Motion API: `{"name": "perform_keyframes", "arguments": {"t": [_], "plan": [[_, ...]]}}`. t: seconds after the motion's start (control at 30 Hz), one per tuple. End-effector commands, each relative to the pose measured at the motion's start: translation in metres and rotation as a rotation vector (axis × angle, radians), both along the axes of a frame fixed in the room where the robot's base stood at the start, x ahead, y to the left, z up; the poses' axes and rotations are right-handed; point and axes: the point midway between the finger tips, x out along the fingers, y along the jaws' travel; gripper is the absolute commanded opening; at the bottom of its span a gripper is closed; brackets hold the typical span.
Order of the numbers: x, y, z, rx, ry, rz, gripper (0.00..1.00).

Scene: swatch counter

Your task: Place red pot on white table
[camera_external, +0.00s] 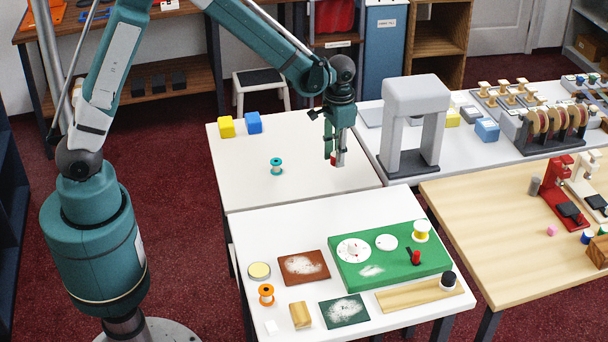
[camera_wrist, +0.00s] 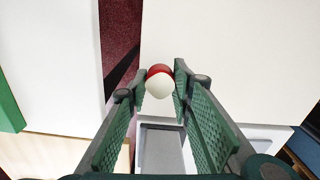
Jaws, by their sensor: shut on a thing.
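My gripper (camera_external: 336,160) is shut on a small red pot (camera_external: 333,159), of which only a bit of red shows beside the fingers. In the wrist view the red pot (camera_wrist: 159,70) sits between the fingertips, with a rounded cream-white part facing the camera. My gripper points down over the right part of a white table (camera_external: 240,180), near its right edge. Whether the pot touches the tabletop or hangs just above it I cannot tell.
A grey arch-shaped stand (camera_external: 414,90) rises close to the right. A nearer white table (camera_external: 250,230) holds a green board (camera_external: 390,285) and several small items.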

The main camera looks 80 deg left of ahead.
Motion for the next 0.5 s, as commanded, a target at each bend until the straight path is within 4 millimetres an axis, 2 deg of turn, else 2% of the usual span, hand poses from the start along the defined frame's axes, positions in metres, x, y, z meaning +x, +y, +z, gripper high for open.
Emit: {"name": "perform_keyframes", "arguments": {"t": [0.03, 0.2, 0.5], "plan": [[-0.008, 0.013, 0.002, 0.000, 0.000, 0.021, 0.11], [-0.037, 0.054, 0.007, 0.000, 0.000, 0.095, 0.11], [-0.094, 0.118, 0.014, -0.001, 0.000, 0.224, 0.11]]}}
